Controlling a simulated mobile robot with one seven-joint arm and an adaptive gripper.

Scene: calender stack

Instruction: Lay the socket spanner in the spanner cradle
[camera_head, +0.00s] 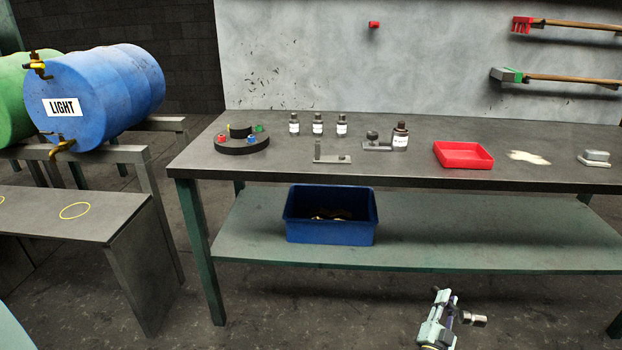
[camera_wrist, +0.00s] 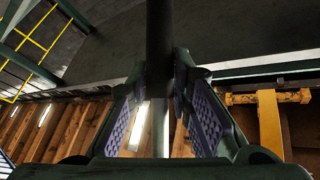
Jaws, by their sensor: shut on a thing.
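My gripper (camera_head: 445,299) is low at the bottom right of the head view, in front of the workbench and below its top. In the wrist view my gripper (camera_wrist: 166,85) is shut, with its ribbed pads on either side of a dark round shaft, the socket spanner (camera_wrist: 160,35). A short metal end of the socket spanner (camera_head: 474,319) sticks out to the right of my gripper in the head view; the rest is hidden. On the bench stand a small bracket with an upright post (camera_head: 318,151) and a low metal fixture (camera_head: 376,145). I cannot tell which is the spanner cradle.
The workbench (camera_head: 480,178) also holds a round rack (camera_head: 241,146), several bottles, a red tray (camera_head: 463,155), a pale spill (camera_head: 528,157) and a grey block (camera_head: 596,157). A blue bin (camera_head: 330,232) stands on the lower shelf. Blue drum (camera_head: 110,90) at left.

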